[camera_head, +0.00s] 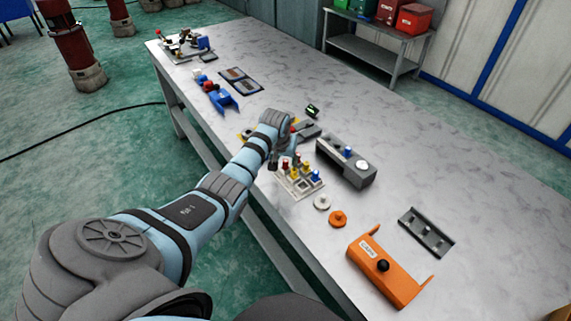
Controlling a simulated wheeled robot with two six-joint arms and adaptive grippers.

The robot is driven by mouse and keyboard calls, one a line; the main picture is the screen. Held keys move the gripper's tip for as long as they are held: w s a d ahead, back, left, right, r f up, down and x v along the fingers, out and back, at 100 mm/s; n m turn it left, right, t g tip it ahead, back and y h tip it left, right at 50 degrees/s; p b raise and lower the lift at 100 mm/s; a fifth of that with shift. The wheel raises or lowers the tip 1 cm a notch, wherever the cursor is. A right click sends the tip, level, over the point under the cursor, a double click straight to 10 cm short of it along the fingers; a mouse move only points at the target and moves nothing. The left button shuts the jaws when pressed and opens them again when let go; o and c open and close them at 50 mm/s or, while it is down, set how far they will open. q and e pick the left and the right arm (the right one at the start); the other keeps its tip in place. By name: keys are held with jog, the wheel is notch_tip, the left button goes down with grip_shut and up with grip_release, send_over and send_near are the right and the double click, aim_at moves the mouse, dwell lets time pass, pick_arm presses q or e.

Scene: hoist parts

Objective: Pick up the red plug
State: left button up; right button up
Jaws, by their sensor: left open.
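A white plug rack (301,188) sits near the table's front edge, in the middle of the picture. It holds several small coloured plugs, with yellow ones and a blue plug (316,175) at its right. A small red plug (297,157) shows at the back of the rack, close to my gripper. My left gripper (279,162) is open, pointing down over the back left of the rack. The arm and wrist hide part of that area, and I cannot tell whether the fingers touch a plug. My right gripper is not in view.
A grey box with buttons (345,163) stands right of the rack. A white disc (322,202) and an orange disc (337,218) lie in front. An orange bracket (387,278) and a grey rail (426,233) lie further right. The table's right back area is clear.

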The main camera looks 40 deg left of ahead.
pick_arm(q)
jog(key=shift+w+f, duration=0.1)
jog(key=shift+f, duration=0.05)
jog(key=c, duration=0.9)
